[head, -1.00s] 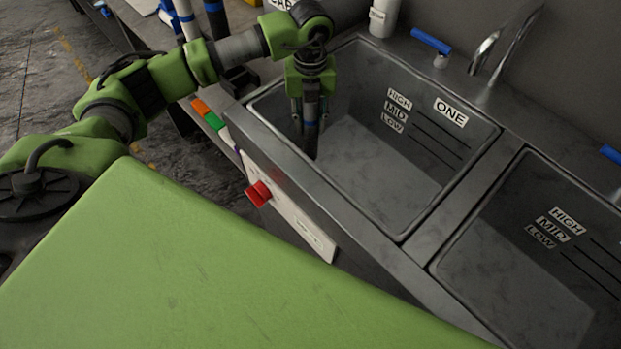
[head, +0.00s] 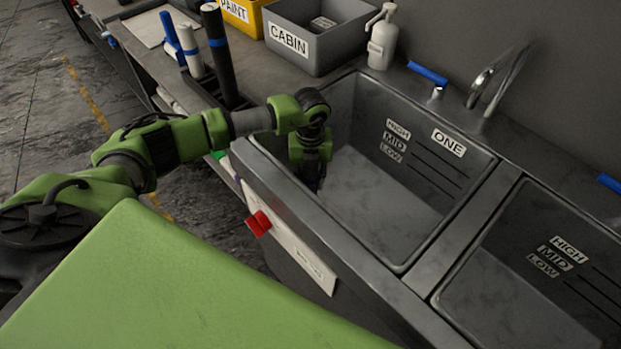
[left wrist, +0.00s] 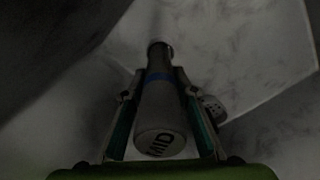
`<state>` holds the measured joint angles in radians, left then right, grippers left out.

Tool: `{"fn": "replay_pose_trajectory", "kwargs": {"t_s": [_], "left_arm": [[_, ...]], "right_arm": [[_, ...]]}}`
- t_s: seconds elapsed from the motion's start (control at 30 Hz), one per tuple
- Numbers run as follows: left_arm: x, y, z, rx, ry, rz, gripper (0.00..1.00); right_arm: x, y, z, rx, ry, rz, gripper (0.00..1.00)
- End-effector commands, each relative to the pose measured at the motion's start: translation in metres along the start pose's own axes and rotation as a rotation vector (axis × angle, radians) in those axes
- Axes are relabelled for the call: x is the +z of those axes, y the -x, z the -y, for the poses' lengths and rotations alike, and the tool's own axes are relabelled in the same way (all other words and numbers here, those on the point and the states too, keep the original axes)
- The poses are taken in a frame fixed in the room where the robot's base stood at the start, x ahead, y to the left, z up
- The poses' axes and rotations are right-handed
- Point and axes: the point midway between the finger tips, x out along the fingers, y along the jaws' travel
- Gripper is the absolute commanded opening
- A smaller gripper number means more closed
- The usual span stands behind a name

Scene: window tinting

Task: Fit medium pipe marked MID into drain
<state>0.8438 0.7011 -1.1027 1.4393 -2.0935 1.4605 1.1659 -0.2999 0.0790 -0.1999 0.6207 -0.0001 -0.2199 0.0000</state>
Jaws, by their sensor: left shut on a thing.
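My left gripper (head: 312,172) points down into the left basin marked ONE (head: 395,165), near its left wall. In the left wrist view the gripper (left wrist: 160,88) is shut on the grey pipe marked MID (left wrist: 161,112), which has a blue band. The MID end faces the camera, and the other end points down into the basin. In the head view the pipe is mostly hidden by the gripper and basin wall. A small round perforated disc (left wrist: 213,106), perhaps the drain, shows right of the pipe, partly behind a finger. My right gripper is not in view.
A second basin (head: 540,290) adjoins on the right. A faucet (head: 490,85) and a soap bottle (head: 382,38) stand behind. A rack at the back left holds a tall dark pipe (head: 216,55) and others, beside a grey CABIN bin (head: 315,38).

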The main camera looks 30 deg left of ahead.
Motion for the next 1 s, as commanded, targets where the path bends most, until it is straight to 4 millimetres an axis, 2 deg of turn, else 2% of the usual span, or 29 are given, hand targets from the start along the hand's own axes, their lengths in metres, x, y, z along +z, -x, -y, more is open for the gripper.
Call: {"fn": "replay_pose_trajectory", "kwargs": {"t_s": [0.23, 0.27, 0.3, 0.73, 0.87, 1.0], "left_arm": [[0.001, -0.003, 0.001, -0.002, 0.000, 0.001, 0.00], [0.000, -0.002, 0.000, -0.001, 0.000, 0.001, 0.35], [0.000, -0.001, 0.000, -0.001, 0.000, 0.001, 0.44], [0.001, 0.004, 0.001, -0.002, 0.000, 0.002, 0.44], [0.002, 0.023, 0.001, -0.003, -0.001, 0.005, 0.44], [0.002, 0.053, 0.001, -0.005, -0.001, 0.006, 0.44]], "right_arm": [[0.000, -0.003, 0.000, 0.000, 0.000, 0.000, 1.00], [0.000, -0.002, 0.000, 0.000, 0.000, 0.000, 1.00], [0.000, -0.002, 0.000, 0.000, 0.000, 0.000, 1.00], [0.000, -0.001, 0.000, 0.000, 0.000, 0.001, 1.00], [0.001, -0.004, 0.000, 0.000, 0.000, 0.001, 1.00], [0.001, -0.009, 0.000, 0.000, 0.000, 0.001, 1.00]]}}
